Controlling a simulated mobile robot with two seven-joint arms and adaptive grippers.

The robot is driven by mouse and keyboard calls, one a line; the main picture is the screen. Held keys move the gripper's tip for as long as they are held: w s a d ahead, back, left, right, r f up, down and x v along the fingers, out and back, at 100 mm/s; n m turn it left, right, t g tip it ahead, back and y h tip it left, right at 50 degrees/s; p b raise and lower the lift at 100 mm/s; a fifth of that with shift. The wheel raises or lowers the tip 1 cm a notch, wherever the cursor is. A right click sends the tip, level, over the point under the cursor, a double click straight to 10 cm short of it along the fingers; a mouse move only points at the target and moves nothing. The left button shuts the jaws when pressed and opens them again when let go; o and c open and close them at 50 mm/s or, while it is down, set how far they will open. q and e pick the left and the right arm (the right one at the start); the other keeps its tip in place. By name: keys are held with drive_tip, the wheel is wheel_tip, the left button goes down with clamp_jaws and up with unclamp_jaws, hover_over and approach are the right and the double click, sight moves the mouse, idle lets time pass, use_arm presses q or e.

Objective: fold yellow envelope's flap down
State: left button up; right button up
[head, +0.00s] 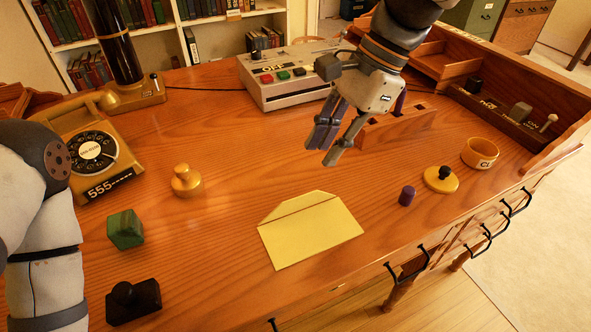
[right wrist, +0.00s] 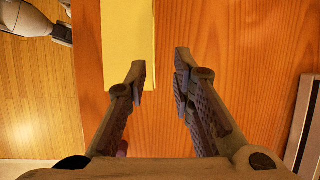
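The yellow envelope (head: 312,235) lies flat on the desk's front middle. Its flap (head: 298,204) is open along the far edge, beyond a dark crease line, and looks nearly flat. My right gripper (head: 330,147) is above the desk, beyond the envelope and apart from it. In the right wrist view the gripper (right wrist: 160,66) is open, with nothing between its fingers. The envelope (right wrist: 128,38) shows there beyond the left fingertip. My left arm comes in at the left edge of the head view; its gripper is out of frame.
A green block (head: 126,229), a black stamp (head: 133,301) and a yellow knobbed piece (head: 186,181) stand left of the envelope. A purple cylinder (head: 407,195), a yellow disc with black knob (head: 441,180) and a yellow ring (head: 480,152) stand right. The desk around the envelope is clear.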

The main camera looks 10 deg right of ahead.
sight(300, 197)
drive_tip(key=x, duration=0.8)
drive_tip(key=s+x, duration=0.1)
drive_tip(key=x, duration=0.2)
drive_tip(key=shift+a+f+b, duration=0.15)
drive_tip(key=shift+f+b, duration=0.2)
drive_tip(key=shift+b, duration=0.05)
clamp_jaws()
